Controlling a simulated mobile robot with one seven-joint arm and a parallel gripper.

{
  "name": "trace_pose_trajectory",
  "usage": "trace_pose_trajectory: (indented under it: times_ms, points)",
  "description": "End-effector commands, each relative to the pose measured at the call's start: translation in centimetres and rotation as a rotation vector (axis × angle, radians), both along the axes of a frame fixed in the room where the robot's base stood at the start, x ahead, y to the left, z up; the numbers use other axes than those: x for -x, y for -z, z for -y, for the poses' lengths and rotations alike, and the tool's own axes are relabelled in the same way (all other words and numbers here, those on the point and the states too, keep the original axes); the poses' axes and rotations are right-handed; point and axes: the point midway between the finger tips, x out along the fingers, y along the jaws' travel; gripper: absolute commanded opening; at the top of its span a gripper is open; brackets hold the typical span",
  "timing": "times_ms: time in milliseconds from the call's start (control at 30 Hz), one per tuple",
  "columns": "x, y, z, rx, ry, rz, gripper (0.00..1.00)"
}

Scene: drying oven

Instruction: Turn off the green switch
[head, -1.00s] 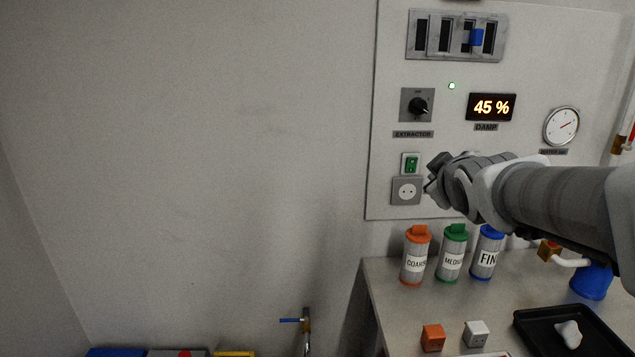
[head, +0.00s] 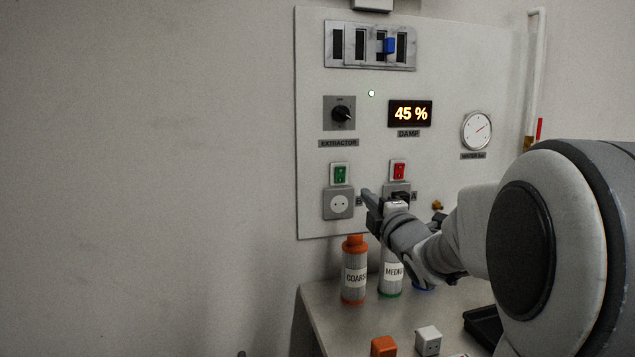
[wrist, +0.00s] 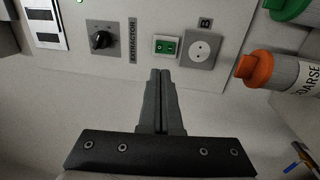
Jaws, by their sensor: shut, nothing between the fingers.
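The green switch (head: 340,174) is a small green rocker in a pale frame on the wall panel, above a round two-hole socket (head: 339,204). It also shows in the wrist view (wrist: 165,46), just beyond my fingertips. My gripper (head: 367,198) is shut and empty, its fingers pointing at the panel, to the right of the socket and a little below the switch in the head view. In the wrist view the closed fingertips (wrist: 161,72) appear close to the switch. I cannot tell whether they touch the panel.
A red switch (head: 398,171) sits right of the green one, above another socket partly hidden by my gripper. The extractor knob (head: 341,113) is above. Orange-capped (head: 354,272) and medium (head: 391,275) canisters stand on the table below my arm. The wall at left is clear.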

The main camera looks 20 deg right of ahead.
Motion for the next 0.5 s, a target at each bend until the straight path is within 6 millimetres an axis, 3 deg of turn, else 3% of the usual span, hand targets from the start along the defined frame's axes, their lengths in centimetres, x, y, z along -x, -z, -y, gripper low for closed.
trace_pose_trajectory:
  times_ms: [267, 500]
  points:
    - [-0.2, -0.1, 0.0, -0.002, 0.001, -0.001, 0.0]
    - [-2.8, -0.3, 0.0, -0.003, 0.001, -0.001, 0.0]
